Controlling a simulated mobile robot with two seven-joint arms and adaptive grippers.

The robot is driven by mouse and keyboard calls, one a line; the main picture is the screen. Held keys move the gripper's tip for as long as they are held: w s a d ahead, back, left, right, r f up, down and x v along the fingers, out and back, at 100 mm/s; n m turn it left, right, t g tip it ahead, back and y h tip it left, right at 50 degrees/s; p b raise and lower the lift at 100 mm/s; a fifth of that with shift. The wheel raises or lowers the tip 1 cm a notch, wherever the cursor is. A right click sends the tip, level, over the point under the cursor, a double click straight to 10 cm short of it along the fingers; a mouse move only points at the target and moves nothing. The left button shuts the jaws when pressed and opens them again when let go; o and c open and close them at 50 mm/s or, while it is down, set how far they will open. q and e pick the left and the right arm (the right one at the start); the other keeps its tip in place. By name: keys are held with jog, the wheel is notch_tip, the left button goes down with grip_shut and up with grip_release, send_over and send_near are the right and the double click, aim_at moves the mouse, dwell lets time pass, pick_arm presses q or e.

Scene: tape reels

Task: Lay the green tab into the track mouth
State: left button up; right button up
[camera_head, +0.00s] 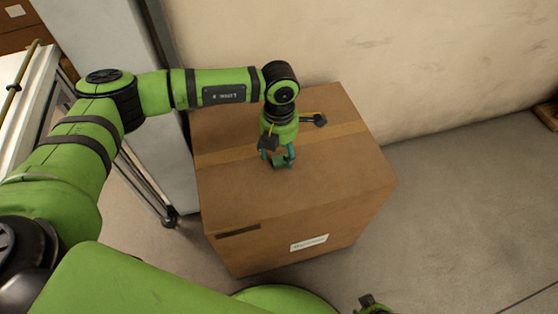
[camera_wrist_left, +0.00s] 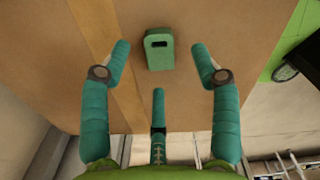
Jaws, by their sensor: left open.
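A small green tab (camera_wrist_left: 159,52) with a dark slot near its far end shows in the wrist view. It lies on the top of a cardboard box (camera_head: 230,187). In the head view it appears as a green patch (camera_head: 281,162) by my fingertips. My left gripper (camera_head: 277,158) points down over the box top. Its teal fingers (camera_wrist_left: 161,70) are spread wide, one on each side of the tab and a third below it in the picture. I see a clear gap between fingers and tab. I cannot make out a track mouth. Of my right gripper, only a dark piece (camera_head: 370,303) may show at the bottom edge.
Brown tape (camera_head: 222,158) runs across the box top. A white label (camera_head: 309,243) is on the box front.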

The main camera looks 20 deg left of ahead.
aim_at(280, 161)
pick_arm(q)
notch_tip(280, 161, down, 2)
jog(key=shift+f, duration=0.15)
jog(key=c, duration=0.9)
